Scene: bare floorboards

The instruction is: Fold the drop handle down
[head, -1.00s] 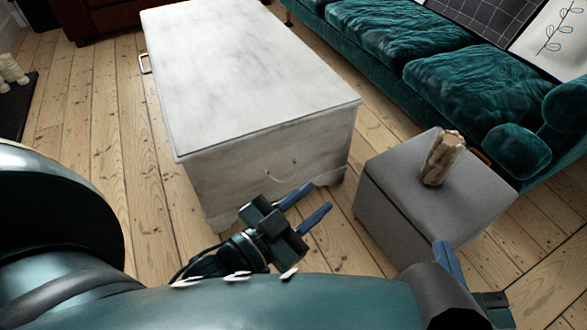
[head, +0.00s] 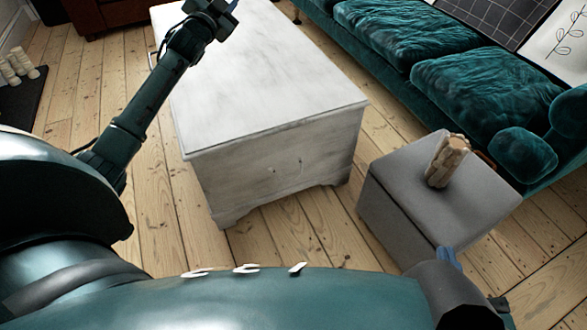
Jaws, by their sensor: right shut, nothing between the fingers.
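A white-washed wooden chest (head: 270,95) stands in the middle of the floor. On its near end face is a small drop handle (head: 285,167); only its two mounts show clearly, and its angle is hard to tell. Another handle (head: 152,60) juts from the chest's left side, largely hidden behind my arm. My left gripper (head: 228,8) is over the far part of the chest lid at the top edge, its fingertips mostly cut off. My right gripper (head: 447,258) is low at the right, in front of the grey stool. It is shut and empty, mostly hidden behind my own arm.
A grey stool (head: 400,230) with a wooden object (head: 447,160) on top stands right of the chest. A teal sofa (head: 470,90) runs behind at the right. Bare floorboards (head: 290,235) lie clear between the chest and me. A dark mat (head: 20,95) is at the far left.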

